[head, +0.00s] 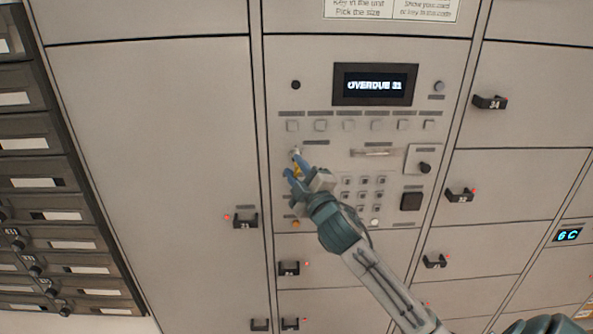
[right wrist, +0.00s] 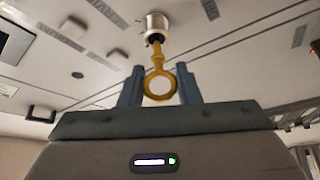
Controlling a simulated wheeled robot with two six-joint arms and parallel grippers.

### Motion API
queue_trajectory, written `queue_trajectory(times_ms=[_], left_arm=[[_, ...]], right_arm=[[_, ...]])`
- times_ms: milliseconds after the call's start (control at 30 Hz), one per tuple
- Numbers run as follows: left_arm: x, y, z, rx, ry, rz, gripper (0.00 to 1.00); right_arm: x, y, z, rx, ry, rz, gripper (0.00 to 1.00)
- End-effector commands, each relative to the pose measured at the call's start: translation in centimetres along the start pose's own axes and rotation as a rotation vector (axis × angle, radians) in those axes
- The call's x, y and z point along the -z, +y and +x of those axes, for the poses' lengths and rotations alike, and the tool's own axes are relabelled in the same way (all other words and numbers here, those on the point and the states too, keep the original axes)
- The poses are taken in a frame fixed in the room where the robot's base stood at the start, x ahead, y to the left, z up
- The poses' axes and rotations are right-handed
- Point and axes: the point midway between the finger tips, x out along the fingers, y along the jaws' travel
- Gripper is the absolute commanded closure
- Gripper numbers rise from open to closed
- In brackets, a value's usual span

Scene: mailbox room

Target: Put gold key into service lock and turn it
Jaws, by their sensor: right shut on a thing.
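The gold key (right wrist: 159,82) has a round ring bow and points up at a silver lock cylinder (right wrist: 157,24) in the right wrist view. Its upper end meets the cylinder at a dark spot; how deep it sits I cannot tell. My right gripper (right wrist: 159,88) is shut on the key, with a blue finger on each side of the bow. In the head view my right gripper (head: 292,163) is at the panel's left side, its fingers hiding most of the key and partly the lock (head: 295,153). My left gripper is not in view.
The control panel (head: 330,160) has a display (head: 375,84) reading "OVERDUE 31", a row of buttons, a keypad (head: 364,190) and a black knob (head: 424,167). Locker doors with black handles (head: 460,195) surround it. Dark mail slots (head: 40,180) stand at the far left.

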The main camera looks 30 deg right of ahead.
Motion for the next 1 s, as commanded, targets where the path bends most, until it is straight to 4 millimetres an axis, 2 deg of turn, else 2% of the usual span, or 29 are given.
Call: queue_trajectory(times_ms=[1000], left_arm=[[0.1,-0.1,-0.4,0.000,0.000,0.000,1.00]], right_arm=[[-0.5,0.0,1.0,0.000,0.000,0.000,1.00]])
